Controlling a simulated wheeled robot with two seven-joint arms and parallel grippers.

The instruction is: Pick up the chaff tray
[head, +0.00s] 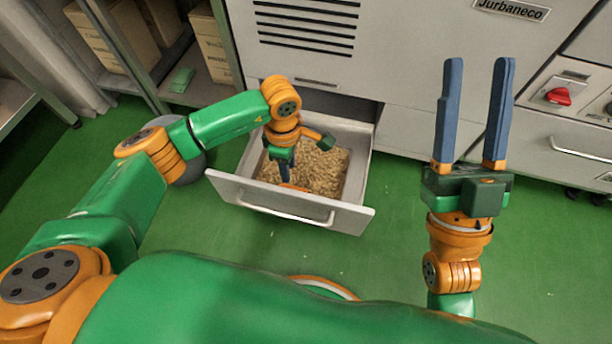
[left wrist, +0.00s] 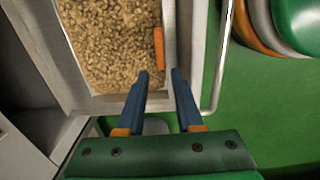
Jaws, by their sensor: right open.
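The chaff tray (head: 330,165) is full of light brown chaff and sits in a pulled-out metal drawer (head: 255,198). In the left wrist view the tray's pale rim (left wrist: 100,102) frames the chaff. An orange grip (head: 295,187) is at the tray's front side; it also shows in the left wrist view (left wrist: 158,48). My left gripper (head: 286,180) is over the front of the tray, partly hidden by its own arm. In the left wrist view its fingers (left wrist: 160,74) are apart, roughly in line with the orange grip, with nothing between them. My right gripper (head: 479,62) is open and empty.
The drawer's bar handle (head: 315,218) sticks out in front. The grey machine (head: 410,50) stands behind the drawer. A shelf with cardboard boxes (head: 120,40) is at the back left. The green floor (head: 400,230) right of the drawer is clear.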

